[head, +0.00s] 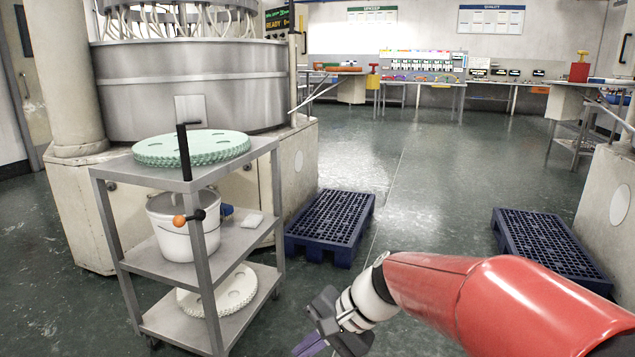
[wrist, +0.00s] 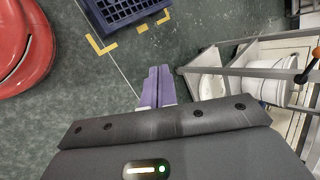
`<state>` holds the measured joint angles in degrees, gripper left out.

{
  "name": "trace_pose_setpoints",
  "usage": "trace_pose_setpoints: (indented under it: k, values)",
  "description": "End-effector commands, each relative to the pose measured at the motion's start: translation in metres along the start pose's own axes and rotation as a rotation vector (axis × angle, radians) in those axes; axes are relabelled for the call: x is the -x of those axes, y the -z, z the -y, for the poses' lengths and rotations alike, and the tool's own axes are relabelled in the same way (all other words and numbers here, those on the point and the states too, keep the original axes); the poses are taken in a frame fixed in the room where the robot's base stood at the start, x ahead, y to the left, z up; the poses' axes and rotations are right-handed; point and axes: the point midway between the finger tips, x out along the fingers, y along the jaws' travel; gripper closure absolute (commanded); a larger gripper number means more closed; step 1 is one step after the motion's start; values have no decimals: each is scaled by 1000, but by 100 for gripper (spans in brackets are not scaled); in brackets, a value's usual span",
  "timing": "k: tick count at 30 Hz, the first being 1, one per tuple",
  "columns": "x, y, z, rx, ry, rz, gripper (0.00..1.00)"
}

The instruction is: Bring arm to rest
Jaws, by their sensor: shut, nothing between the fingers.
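My red arm reaches in from the lower right of the head view, and my gripper (head: 312,345) hangs at the bottom, cut off by the frame edge. Its purple fingers point down. In the wrist view the two purple fingers of my gripper (wrist: 158,85) lie side by side, touching, with nothing between them. The gripper is in free space over the green floor, to the right of the grey cart (head: 245,240).
The cart carries green toothed discs (head: 190,148), a white bucket (head: 175,235) and a pale disc (head: 228,295). Dark blue pallets lie on the floor at centre (head: 332,222) and right (head: 545,245). A large lapping machine (head: 190,85) stands behind the cart. The aisle between is clear.

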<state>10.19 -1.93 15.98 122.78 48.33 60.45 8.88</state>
Motion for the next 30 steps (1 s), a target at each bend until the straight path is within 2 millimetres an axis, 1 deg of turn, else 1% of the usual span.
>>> trace_pose_setpoints:
  k: [1, 3, 9, 12, 15, 18, 21, 30]
  values:
    - [15, -12, -14, 76, -61, -67, 100]
    - [34, -23, -38, 175, -152, -154, 100]
    - [92, -47, -101, 431, -384, -385, 100]
    - [115, -56, -126, 527, -472, -472, 100]
    - [130, -61, -143, 595, -534, -530, 100]
    - [138, -63, -153, 631, -569, -563, 100]
    - [141, -63, -157, 646, -584, -574, 100]
    - [141, -63, -157, 646, -585, -574, 100]
